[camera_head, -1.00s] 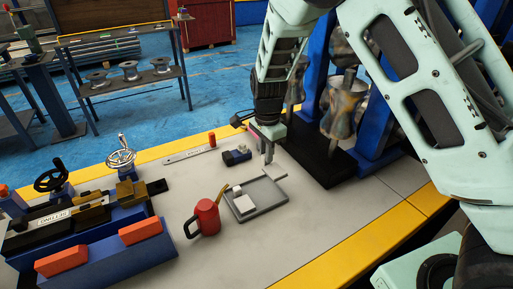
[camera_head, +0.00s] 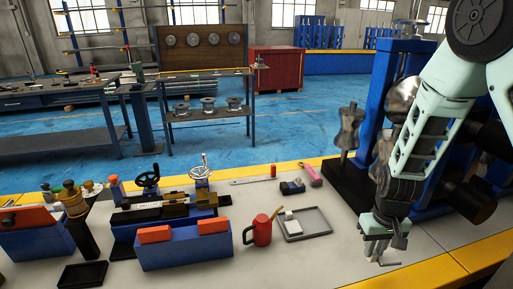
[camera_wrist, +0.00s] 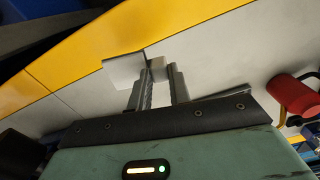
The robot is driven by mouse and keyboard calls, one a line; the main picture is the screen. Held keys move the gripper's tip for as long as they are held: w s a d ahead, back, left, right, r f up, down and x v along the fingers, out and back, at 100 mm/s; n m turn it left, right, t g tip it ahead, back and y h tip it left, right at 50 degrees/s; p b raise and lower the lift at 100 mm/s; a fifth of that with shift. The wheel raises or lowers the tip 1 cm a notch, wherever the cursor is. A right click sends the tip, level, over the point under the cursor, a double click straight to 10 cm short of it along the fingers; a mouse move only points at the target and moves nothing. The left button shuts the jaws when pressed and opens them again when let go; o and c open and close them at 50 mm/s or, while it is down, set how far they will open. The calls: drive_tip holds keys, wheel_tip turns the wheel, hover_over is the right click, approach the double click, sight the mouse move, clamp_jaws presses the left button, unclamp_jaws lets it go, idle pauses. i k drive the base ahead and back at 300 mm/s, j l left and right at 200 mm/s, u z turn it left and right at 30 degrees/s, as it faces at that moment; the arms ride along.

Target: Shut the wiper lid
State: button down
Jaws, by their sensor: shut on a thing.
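My gripper (camera_head: 377,256) is at the right of the bench in the head view, pointing down. It is shut on a small pale grey plate (camera_head: 388,263), held apart from the tray. In the wrist view the fingers (camera_wrist: 160,68) hold the plate (camera_wrist: 124,68) by a small raised block; its flat part sticks out to the left. The grey tray (camera_head: 318,222) lies to the left of my gripper, with small white blocks (camera_head: 292,226) at its left side. I cannot tell which part is the wiper lid.
A red can (camera_head: 262,230) stands left of the tray and shows in the wrist view (camera_wrist: 293,93). A blue unit with orange blocks (camera_head: 185,253) is further left. A black base with rollers (camera_head: 345,185) stands behind my gripper. Bare bench lies in front of the tray.

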sight(26, 216)
drive_tip(key=j+u, duration=0.2)
drive_tip(key=j, duration=1.95)
drive_tip(key=k, duration=0.05)
